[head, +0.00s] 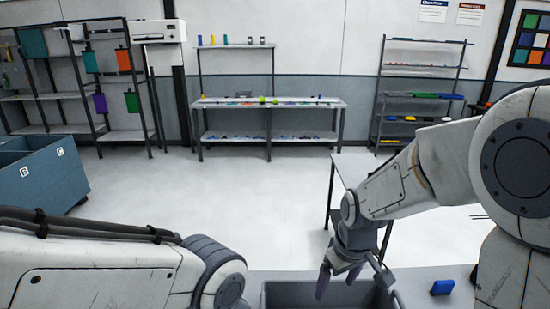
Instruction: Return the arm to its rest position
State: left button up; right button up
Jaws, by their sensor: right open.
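My right arm (460,160) comes in from the right and bends down at the wrist. My right gripper (340,275) points down, open and with nothing seen between its fingers. It is over or just in front of a dark grey bin (282,294) at the bottom edge; I cannot tell how deep the fingertips reach. My left arm (110,275) lies across the lower left, and its gripper is out of view.
A small blue block (442,287) lies on the grey surface right of the bin. A workbench (268,104) with small coloured items stands at the far wall. Shelves (420,95) stand back right, a blue bin (42,175) at left. The middle floor is clear.

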notch_tip(320, 180, up, 2)
jog(key=shift+s+d, duration=0.1)
jog(key=shift+s, duration=0.05)
notch_tip(320, 180, down, 10)
jog(key=w+p, duration=0.1)
jog(key=p, duration=0.1)
jog(key=r+p, duration=0.2)
jog(key=r, duration=0.1)
jog(key=r+p, duration=0.1)
jog(key=shift+w+a+r+p, duration=0.2)
jog(key=shift+a+r+p, duration=0.05)
jog(key=shift+a+p, duration=0.1)
dwell(0.3)
